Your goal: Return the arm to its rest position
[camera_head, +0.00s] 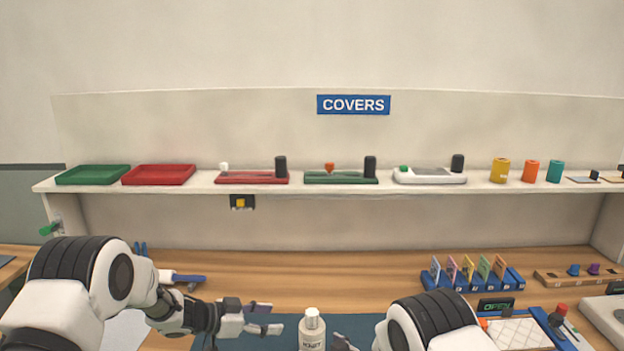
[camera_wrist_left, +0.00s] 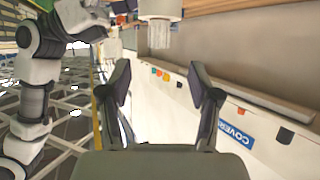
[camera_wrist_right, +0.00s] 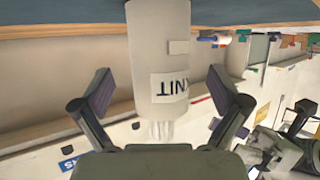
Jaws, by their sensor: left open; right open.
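My left gripper (camera_head: 265,318) is open and empty in the head view, low over the blue mat, left of a white bottle (camera_head: 312,330). In the left wrist view its two fingers (camera_wrist_left: 160,85) stand wide apart with nothing between them. My right gripper (camera_wrist_right: 163,88) is open in the right wrist view. The white labelled bottle (camera_wrist_right: 158,50) shows between and beyond its fingers, with visible gaps on both sides. In the head view only a small part of the right gripper (camera_head: 342,343) shows beside the bottle; my arm and the frame edge hide the rest.
A blue mat (camera_head: 255,335) lies on the wooden table (camera_head: 350,268). A blue card rack (camera_head: 470,279) and an OPEN sign (camera_head: 496,305) stand at the right. The shelf (camera_head: 330,188) behind holds green and red trays, several devices and coloured cylinders. The table's middle is clear.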

